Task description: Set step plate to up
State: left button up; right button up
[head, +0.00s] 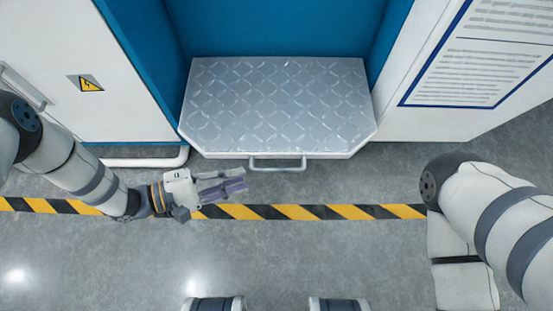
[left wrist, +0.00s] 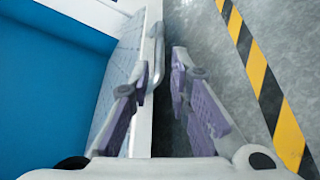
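The step plate (head: 280,105) is a grey metal diamond-pattern panel lying flat, folded down, in front of a blue recess. A U-shaped bar handle (head: 277,168) runs along its front edge. My left gripper (head: 238,178) is open and empty, just left of and slightly in front of the handle, its fingers pointing right. In the left wrist view, the handle (left wrist: 154,45) lies ahead of the open fingertips (left wrist: 161,72), close to the left finger, and the plate edge (left wrist: 124,60) is behind that finger. I see no clear contact. My right gripper is out of view.
White cabinet panels flank the recess; the left one has a yellow warning sign (head: 91,84), the right one a printed notice (head: 475,55). A white rail (head: 140,161) runs low at left. A yellow-black stripe (head: 300,212) crosses the grey floor, which is otherwise clear.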

aim_at(275, 171)
pick_arm(q)
jog(key=b+x, duration=0.1)
jog(key=x, duration=1)
jog(key=shift+d+b, duration=0.15)
jog(key=shift+b, duration=0.2)
jog(key=shift+c, duration=0.5)
grip_shut()
